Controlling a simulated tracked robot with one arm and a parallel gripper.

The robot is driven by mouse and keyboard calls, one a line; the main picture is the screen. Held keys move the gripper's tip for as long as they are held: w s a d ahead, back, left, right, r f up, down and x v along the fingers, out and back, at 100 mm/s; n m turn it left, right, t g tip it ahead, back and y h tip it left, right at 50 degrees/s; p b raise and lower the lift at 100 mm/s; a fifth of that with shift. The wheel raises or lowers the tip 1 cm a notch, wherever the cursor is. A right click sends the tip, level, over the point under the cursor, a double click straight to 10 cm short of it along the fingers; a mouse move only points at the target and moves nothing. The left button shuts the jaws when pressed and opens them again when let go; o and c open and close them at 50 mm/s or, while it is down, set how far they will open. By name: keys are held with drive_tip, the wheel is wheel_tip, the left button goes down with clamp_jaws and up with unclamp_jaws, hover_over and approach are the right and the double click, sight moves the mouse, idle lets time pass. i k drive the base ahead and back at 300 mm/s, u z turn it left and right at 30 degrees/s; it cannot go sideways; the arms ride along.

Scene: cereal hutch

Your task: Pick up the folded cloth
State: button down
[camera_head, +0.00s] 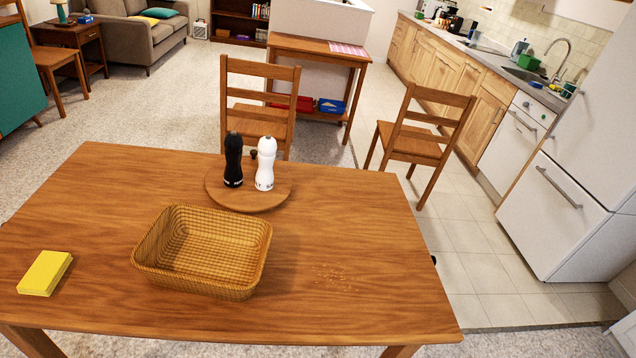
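A yellow folded cloth (45,273) lies flat near the left end of the wooden dining table (330,305). It is a small rectangular stack, apart from the wicker basket to its right. A pink checked cloth or mat (347,49) lies on the wooden sideboard farther back; I cannot tell whether it is folded. My gripper is not in this view.
An empty wicker basket (203,250) stands mid-table. Behind it, a black mill (233,160) and a white mill (266,163) stand on a round board (247,203). Crumbs (333,278) lie right of the basket. Chairs (258,110) (420,135) stand behind the table.

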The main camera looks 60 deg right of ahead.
sight(42, 277)
drive_tip(key=u, duration=0.6)
drive_tip(key=k, duration=0.25)
drive_tip(key=z, duration=0.95)
drive_tip(key=i, duration=1.6)
drive_tip(key=u, duration=0.65)
